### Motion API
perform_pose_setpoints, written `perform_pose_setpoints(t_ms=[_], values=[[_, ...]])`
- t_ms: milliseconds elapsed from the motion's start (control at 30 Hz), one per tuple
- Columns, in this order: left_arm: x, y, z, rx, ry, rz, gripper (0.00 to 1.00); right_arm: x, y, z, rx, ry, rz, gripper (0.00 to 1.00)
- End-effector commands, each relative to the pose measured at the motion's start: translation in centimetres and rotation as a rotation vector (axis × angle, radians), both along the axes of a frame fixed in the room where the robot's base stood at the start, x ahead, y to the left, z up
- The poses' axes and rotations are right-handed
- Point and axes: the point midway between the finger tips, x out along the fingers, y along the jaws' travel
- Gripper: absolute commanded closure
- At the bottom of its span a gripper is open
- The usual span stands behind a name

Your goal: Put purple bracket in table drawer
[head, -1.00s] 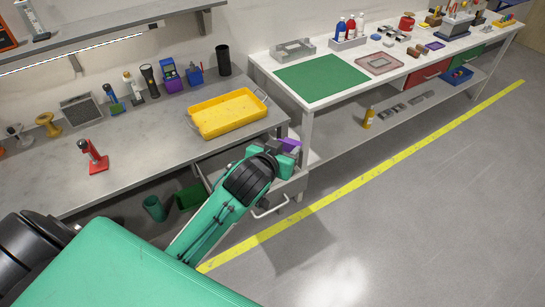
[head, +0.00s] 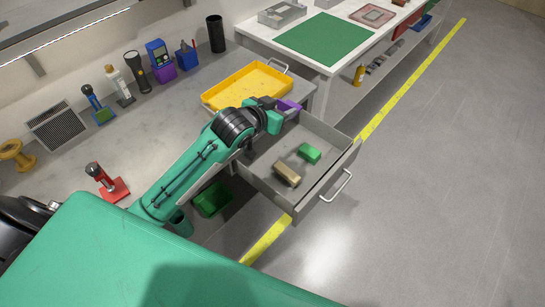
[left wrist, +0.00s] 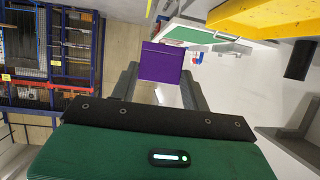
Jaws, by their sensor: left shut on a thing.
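The purple bracket (head: 288,105) is held in my left gripper (head: 283,112) above the back left part of the open table drawer (head: 328,192). In the left wrist view the bracket (left wrist: 161,62) shows as a flat purple plate between the two dark fingers (left wrist: 160,85). The drawer is pulled out from under the grey table and holds a tan block (head: 287,174) and a green block (head: 310,153). My right gripper is not in view.
A yellow tray (head: 222,99) sits on the grey table (head: 75,165) just behind my left gripper. A red-based tool (head: 108,183) stands near the table's front. A white table with a green mat (head: 325,38) is beyond. Green bins (head: 212,198) lie below the table.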

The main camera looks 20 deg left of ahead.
Motion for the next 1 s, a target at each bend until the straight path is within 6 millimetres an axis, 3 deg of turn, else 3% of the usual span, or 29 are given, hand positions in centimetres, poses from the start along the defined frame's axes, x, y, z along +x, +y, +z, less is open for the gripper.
perform_pose_setpoints(t_ms=[33,233,367,467,800,1000], values=[[0.8,0.4,-1.8,0.001,-0.002,-0.019,0.77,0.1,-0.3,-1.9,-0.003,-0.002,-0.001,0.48],[2.5,1.2,-3.4,-0.009,-0.002,-0.070,0.77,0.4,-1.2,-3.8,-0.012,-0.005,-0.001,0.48],[2.9,1.5,-4.2,-0.015,0.000,-0.081,0.77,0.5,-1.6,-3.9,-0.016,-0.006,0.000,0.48],[2.9,1.5,-6.0,-0.016,0.004,-0.082,0.77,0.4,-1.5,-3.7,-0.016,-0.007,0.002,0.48],[2.8,1.4,-15.0,-0.016,0.003,-0.081,0.77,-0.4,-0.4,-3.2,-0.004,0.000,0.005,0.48],[2.9,1.4,-18.8,-0.015,0.000,-0.081,0.77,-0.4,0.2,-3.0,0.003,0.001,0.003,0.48]])
